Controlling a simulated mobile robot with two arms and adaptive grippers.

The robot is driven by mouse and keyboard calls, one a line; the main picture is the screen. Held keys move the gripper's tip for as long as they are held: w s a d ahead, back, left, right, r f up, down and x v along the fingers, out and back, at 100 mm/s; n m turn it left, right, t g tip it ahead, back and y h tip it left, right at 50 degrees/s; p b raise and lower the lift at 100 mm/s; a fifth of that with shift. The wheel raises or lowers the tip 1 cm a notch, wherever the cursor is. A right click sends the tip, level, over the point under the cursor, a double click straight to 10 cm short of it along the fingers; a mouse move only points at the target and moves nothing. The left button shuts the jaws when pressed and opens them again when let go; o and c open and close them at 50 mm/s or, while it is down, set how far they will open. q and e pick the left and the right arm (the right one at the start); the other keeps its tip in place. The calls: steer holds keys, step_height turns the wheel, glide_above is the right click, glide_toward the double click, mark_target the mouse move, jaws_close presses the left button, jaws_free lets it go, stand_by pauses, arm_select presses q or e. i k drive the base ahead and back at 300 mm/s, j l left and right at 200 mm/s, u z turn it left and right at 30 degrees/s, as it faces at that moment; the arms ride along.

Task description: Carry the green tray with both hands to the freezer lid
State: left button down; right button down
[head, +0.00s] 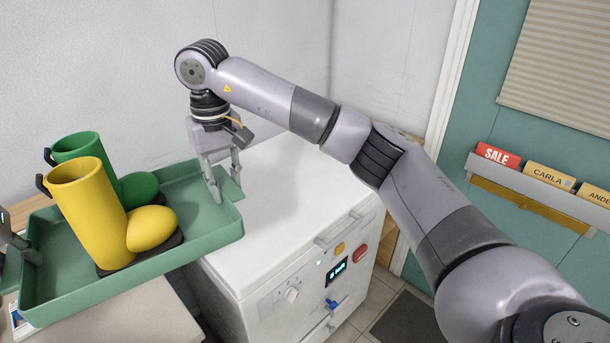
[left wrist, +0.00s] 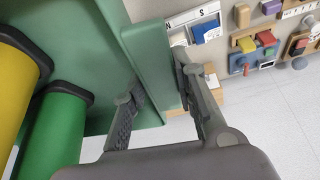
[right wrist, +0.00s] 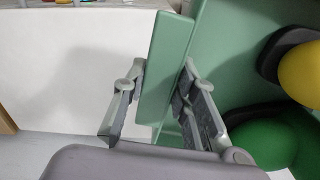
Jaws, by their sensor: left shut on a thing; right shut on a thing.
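The green tray (head: 205,243) is at the left of the head view, its right end over the white freezer lid (head: 290,195). Whether it touches the lid I cannot tell. My left gripper (left wrist: 160,98) is shut on the opposite wall (left wrist: 150,60), mostly cut off in the head view.
A pale countertop (head: 150,315) lies below the tray's near side. Walls close off the back. A teal door (head: 480,100) with a label rack (head: 540,185) is at the right.

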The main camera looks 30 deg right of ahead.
mark_target(282, 185)
steer(key=i+l, duration=0.1)
steer(key=l, duration=0.25)
steer(key=i+l, duration=0.15)
steer(key=l, duration=0.2)
steer(key=i+l+z, duration=0.1)
steer(key=l, duration=0.25)
steer(key=i+l, duration=0.15)
steer(key=l, duration=0.2)
steer(key=i+l, duration=0.4)
steer(key=l, duration=0.15)
